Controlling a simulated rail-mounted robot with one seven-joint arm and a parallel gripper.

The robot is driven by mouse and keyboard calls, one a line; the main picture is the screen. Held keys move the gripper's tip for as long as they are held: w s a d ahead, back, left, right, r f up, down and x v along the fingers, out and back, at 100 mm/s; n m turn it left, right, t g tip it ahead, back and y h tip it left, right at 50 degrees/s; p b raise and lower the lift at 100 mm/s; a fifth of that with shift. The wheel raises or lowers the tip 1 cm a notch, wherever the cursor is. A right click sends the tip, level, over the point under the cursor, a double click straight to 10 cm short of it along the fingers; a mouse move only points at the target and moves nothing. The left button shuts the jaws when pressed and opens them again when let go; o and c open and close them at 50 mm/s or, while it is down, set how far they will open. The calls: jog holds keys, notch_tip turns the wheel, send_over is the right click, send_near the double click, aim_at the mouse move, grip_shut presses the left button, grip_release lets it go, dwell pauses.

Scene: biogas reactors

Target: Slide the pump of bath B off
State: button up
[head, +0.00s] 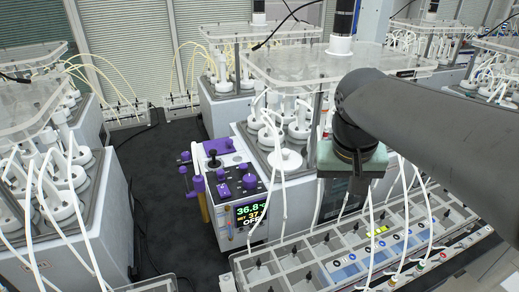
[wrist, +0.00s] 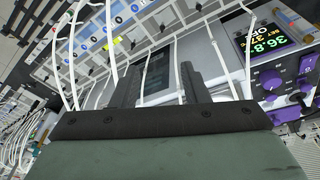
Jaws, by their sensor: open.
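A bath control unit (head: 228,190) with purple knobs and sliders stands at the centre, on the front of a white bath housing. Its display (head: 250,213) reads 36.8, a set value of about 37, and OFF. The display also shows in the wrist view (wrist: 265,40), at upper right, with purple controls (wrist: 280,80) below it. I cannot read a letter B or tell which control is the pump's. My gripper (head: 335,195) is right of the unit and apart from it, pointing down. In the wrist view my gripper's two fingers (wrist: 157,68) are spread and empty.
White-capped reactor bottles (head: 290,130) with pale tubes stand under a clear shelf (head: 310,65) behind the unit. A rack of grey compartments (head: 345,250) with hanging tubes runs along the front right. Another bath (head: 60,190) stands left. Dark floor (head: 150,160) is clear between them.

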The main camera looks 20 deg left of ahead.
jog(key=a+r+n+y+b, duration=0.1)
jog(key=a+r, duration=0.1)
jog(key=a, duration=0.5)
jog(key=a+r+n, duration=0.1)
jog(key=a+r, duration=0.2)
jog(key=a, duration=0.4)
jog(key=t+y, duration=0.1)
send_near(220, 171)
jog(key=x, duration=0.7)
jog(key=shift+w+f, duration=0.15)
jog(key=shift+f, duration=0.15)
jog(key=shift+n, duration=0.3)
